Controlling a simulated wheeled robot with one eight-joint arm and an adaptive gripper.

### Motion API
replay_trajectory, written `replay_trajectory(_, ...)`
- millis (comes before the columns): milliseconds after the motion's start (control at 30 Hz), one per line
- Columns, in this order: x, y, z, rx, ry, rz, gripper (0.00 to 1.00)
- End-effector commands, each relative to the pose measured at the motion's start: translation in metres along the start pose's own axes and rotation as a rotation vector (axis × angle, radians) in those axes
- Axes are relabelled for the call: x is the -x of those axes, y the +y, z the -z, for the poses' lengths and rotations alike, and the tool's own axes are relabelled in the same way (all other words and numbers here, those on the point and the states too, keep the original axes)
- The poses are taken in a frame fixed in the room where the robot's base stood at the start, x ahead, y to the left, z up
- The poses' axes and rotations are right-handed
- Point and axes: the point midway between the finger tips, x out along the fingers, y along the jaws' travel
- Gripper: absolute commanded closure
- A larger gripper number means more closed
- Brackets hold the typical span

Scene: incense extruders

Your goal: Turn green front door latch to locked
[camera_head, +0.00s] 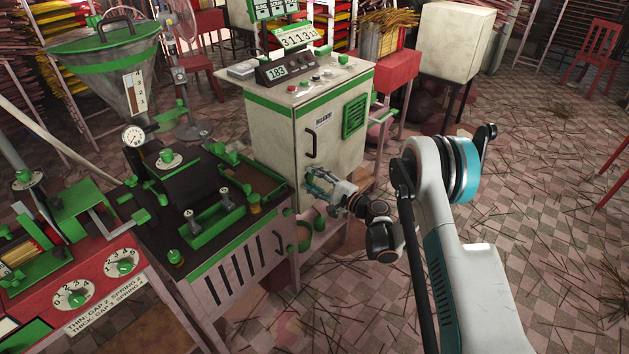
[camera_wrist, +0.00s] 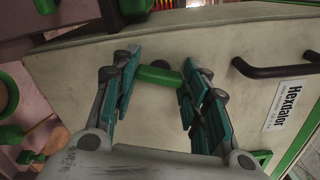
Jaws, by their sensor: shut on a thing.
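The green latch (camera_wrist: 158,76) is a short green bar on the cream door of the cabinet (camera_wrist: 80,65). In the wrist view it lies crosswise between the two teal fingers of my gripper (camera_wrist: 162,68). The gripper is shut on it, with a finger at each end of the bar. In the head view my gripper (camera_head: 318,184) is at the lower left of the cabinet's front door (camera_head: 335,143), below the black handle (camera_head: 311,144). The latch is mostly hidden behind the fingers there.
The black door handle also shows close by on the right in the wrist view (camera_wrist: 270,70), beside a white label (camera_wrist: 285,108). A green vent (camera_head: 354,115) is on the door. A dark machine table (camera_head: 190,215) stands left of the cabinet. Sticks litter the floor on the right.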

Motion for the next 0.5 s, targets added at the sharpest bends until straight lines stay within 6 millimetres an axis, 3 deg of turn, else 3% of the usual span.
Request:
replay_trajectory(267,0.0003,0.0001,0.0011,-0.001,0.002,0.000,0.83)
replay_trajectory(300,0.0003,0.0001,0.0011,-0.001,0.002,0.000,0.52)
replay_trajectory(367,0.0003,0.0001,0.0011,-0.001,0.002,0.000,0.38)
replay_trajectory(500,0.0002,0.0000,0.0007,-0.001,0.001,0.000,0.38)
